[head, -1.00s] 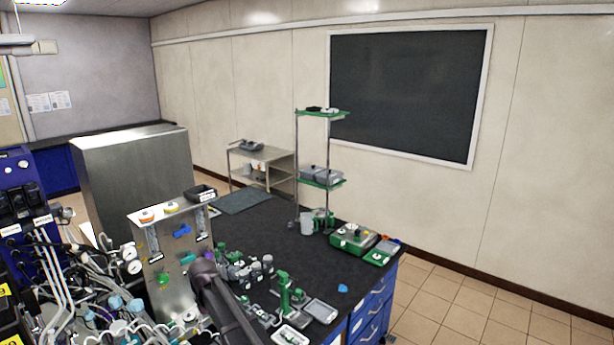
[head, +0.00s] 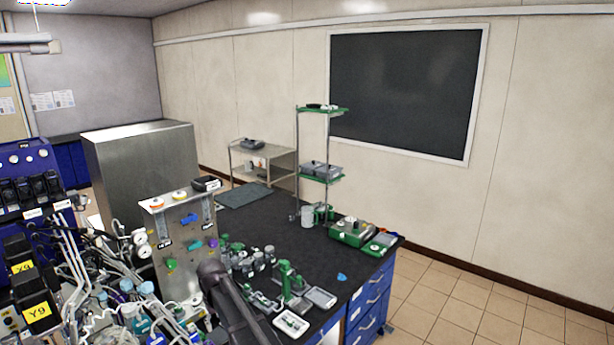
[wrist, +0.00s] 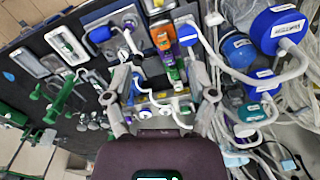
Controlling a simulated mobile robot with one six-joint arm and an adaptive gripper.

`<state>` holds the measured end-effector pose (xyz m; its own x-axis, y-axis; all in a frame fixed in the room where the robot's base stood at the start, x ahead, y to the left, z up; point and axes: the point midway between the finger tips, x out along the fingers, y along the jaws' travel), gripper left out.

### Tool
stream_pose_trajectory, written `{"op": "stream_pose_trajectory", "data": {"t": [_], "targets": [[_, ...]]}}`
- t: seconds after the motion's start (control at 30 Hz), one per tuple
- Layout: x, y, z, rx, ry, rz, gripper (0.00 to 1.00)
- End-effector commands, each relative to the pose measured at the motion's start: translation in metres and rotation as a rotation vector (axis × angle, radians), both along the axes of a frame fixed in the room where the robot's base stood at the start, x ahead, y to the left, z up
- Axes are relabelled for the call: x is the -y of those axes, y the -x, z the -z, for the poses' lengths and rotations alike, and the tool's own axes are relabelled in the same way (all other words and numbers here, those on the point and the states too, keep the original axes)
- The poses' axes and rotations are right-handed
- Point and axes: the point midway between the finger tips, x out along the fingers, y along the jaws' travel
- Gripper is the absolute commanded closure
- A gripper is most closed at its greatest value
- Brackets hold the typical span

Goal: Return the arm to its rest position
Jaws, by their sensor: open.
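My gripper (wrist: 160,98) shows in the wrist view with its two grey fingers spread wide. I see nothing held between them. Behind the fingers is a bench crowded with fittings: a blue-capped part (wrist: 100,34), an orange-and-green part (wrist: 164,38) and white tubes. I cannot tell how far the fingertips are from these. In the head view a dark link of my arm (head: 228,305) rises at the bottom centre, beside a metal panel with coloured knobs (head: 182,250). My gripper cannot be made out there.
The black bench (head: 270,220) carries green stands, trays and a green-and-grey instrument (head: 352,232). A tall two-shelf stand (head: 326,150) rises at its back. Tubing and blue-capped vessels (wrist: 280,30) crowd the right of the wrist view. Tiled floor (head: 470,300) is clear at the right.

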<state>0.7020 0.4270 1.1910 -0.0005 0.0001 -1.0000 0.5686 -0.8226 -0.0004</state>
Motion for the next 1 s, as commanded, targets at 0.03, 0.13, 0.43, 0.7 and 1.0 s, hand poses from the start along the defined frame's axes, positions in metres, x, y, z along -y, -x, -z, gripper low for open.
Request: {"op": "stream_pose_trajectory", "data": {"t": [0.03, 0.13, 0.43, 0.7, 1.0], "targets": [[0.008, 0.001, 0.006, 0.0, 0.0, 0.009, 0.27], [0.022, 0.001, 0.011, 0.0, 0.0, 0.024, 0.27], [0.086, 0.007, 0.039, 0.0, 0.0, 0.097, 0.27], [0.188, 0.029, 0.086, 0.0, 0.0, 0.221, 0.27], [0.299, 0.073, 0.14, 0.001, 0.001, 0.375, 0.27]]}}
